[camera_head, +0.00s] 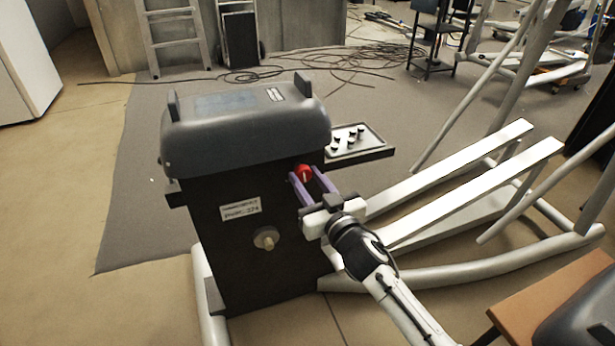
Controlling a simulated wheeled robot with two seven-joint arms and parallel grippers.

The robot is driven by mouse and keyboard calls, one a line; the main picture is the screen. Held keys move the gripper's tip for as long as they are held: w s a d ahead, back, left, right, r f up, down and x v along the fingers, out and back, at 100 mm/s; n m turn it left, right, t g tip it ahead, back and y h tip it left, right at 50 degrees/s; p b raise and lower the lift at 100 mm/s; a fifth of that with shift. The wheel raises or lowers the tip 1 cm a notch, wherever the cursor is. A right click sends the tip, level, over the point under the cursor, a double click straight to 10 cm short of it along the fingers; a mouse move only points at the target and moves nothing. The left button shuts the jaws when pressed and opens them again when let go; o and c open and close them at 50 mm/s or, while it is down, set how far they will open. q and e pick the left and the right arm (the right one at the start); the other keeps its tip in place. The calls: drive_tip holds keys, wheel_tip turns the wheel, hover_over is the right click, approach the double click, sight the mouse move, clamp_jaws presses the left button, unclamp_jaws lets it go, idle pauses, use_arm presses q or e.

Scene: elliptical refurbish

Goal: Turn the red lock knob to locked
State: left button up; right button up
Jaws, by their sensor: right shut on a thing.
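The red lock knob (305,172) sits on the upper right of the dark front panel of the machine housing (215,185). A pale line shows on its face. My right gripper (307,180) reaches in from the lower right, with its two purple fingers on either side of the knob, shut on it. The fingers hide parts of the knob's sides. I cannot read any lock marking beside it. My left gripper is not in view.
A beige knob (266,240) and a white label (240,208) are on the same panel. A tray with small parts (358,142) sticks out at the housing's right. White rails (470,190) run to the right. A wooden table (550,300) stands at the lower right.

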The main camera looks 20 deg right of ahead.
drive_tip(key=n+p, duration=0.1)
drive_tip(key=n, duration=0.2)
drive_tip(key=shift+r+p, duration=0.15)
drive_tip(key=shift+p, duration=0.2)
drive_tip(key=shift+n, duration=0.6)
drive_tip(key=n+p, duration=0.1)
drive_tip(key=n, duration=0.4)
drive_tip(key=shift+a+g+h+p, duration=0.15)
drive_tip(key=shift+g+h+p, duration=0.15)
drive_tip(key=shift+p, duration=0.05)
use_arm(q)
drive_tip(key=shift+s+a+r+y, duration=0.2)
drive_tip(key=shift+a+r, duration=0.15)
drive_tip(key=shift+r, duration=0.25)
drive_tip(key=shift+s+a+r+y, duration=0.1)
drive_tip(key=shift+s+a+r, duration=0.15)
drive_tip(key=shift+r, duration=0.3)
use_arm(e)
drive_tip(key=n, duration=0.5)
drive_tip(key=shift+n+h, duration=0.3)
drive_tip(key=shift+n, duration=0.1)
drive_tip(key=o, duration=1)
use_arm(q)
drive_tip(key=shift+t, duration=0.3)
use_arm(e)
drive_tip(key=shift+o, duration=0.2)
